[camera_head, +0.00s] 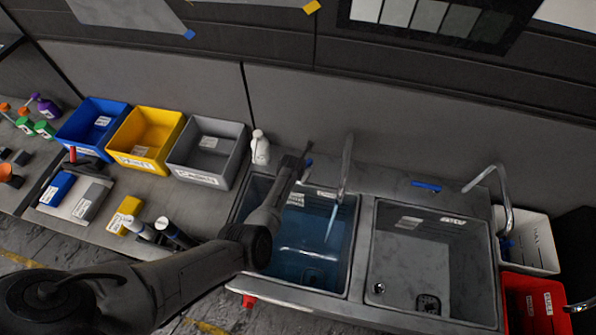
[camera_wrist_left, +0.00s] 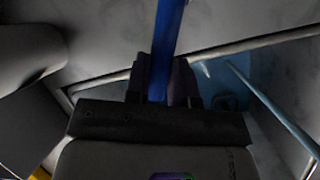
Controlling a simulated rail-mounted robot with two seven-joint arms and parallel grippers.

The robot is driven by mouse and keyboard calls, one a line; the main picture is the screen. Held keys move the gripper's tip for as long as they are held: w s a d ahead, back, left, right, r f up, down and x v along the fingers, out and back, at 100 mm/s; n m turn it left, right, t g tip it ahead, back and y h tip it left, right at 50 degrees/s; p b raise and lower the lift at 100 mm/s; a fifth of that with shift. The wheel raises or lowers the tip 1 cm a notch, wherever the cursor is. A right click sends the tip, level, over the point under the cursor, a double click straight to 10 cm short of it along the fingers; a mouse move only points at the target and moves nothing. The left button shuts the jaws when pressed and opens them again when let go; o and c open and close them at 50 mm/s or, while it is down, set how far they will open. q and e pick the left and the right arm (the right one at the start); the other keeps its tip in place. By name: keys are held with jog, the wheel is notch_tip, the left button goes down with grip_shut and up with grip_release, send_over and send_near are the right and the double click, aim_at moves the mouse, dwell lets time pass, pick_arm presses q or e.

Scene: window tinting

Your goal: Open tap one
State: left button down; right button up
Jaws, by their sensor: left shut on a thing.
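Tap one's curved metal spout (camera_head: 346,165) stands behind the left sink basin (camera_head: 353,262). A stream of water (camera_head: 331,222) runs from it into the basin, where blue water lies. The stream also shows in the wrist view (camera_wrist_left: 268,102). Tap one's blue lever (camera_head: 307,172) is partly hidden by my left gripper (camera_head: 303,160). In the wrist view the blue lever (camera_wrist_left: 168,35) sits between the fingers of my left gripper (camera_wrist_left: 162,75), which is shut on it. My right gripper is not in view.
The right basin (camera_head: 420,255) looks empty, with a second spout (camera_head: 492,180) and blue lever (camera_head: 426,186) behind it. A white bottle (camera_head: 260,148) stands beside the sink. Blue (camera_head: 88,115), yellow (camera_head: 150,128) and grey (camera_head: 212,140) bins stand left. A red bin (camera_head: 530,300) is right.

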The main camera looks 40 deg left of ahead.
pick_arm(q)
jog(key=shift+d+f, duration=0.1)
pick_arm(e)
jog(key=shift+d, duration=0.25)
pick_arm(q)
jog(key=c, duration=1)
grip_release()
jog(key=shift+o, duration=0.2)
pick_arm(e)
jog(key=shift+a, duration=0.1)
